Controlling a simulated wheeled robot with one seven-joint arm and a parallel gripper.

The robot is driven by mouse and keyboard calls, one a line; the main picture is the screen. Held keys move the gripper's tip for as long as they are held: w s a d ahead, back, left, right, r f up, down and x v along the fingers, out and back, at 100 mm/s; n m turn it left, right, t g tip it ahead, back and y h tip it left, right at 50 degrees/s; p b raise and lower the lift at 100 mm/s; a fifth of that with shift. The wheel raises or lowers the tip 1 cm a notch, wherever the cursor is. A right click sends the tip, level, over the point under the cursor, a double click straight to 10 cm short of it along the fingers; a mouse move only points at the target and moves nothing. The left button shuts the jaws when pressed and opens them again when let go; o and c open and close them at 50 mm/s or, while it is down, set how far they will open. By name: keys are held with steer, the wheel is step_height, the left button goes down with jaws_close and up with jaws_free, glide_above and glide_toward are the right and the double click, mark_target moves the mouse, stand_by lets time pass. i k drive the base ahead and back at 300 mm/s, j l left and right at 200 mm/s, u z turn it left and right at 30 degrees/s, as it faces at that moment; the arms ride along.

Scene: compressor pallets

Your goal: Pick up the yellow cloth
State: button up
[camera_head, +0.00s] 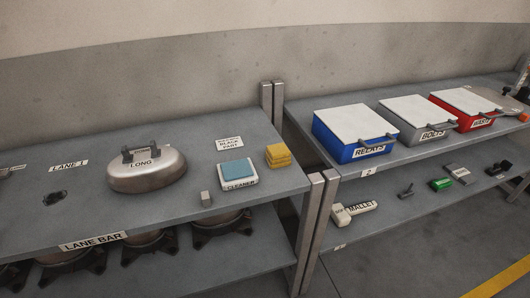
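The yellow cloth (278,155) looks folded into a small, thick square pad. It lies on the top of the left grey shelf (120,230), near that shelf's right end. A white box marked CLEANER (239,183) with a blue top is just to its left, with a small gap between them. A white label card (229,143) lies behind and to the left of the cloth. Nothing covers the cloth in this view. I cannot make out my gripper in the frame.
A metal dome marked LONG (146,170) and a small grey block (206,199) are on the same shelf. Metal posts (318,225) stand right of the cloth. Blue (350,152), grey and red lidded boxes stand on the right shelf. The shelf's front middle is mostly clear.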

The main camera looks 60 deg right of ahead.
mark_target(277, 156)
steer(key=z, duration=2.15)
steer(key=l+u, duration=0.15)
steer(key=u, duration=0.25)
steer(key=i+l+u, duration=0.1)
steer(key=u, duration=0.35)
steer(key=l+u, duration=0.4)
steer(key=u, duration=0.4)
steer(key=k+l+u, duration=0.1)
steer(key=l, duration=0.25)
steer(key=k+l+u, duration=0.1)
steer(key=l, duration=0.3)
steer(key=k+l+u, duration=0.1)
steer(key=l, duration=0.25)
steer(key=k+l+u, duration=0.1)
steer(key=k+l, duration=0.15)
steer(key=l, duration=0.1)
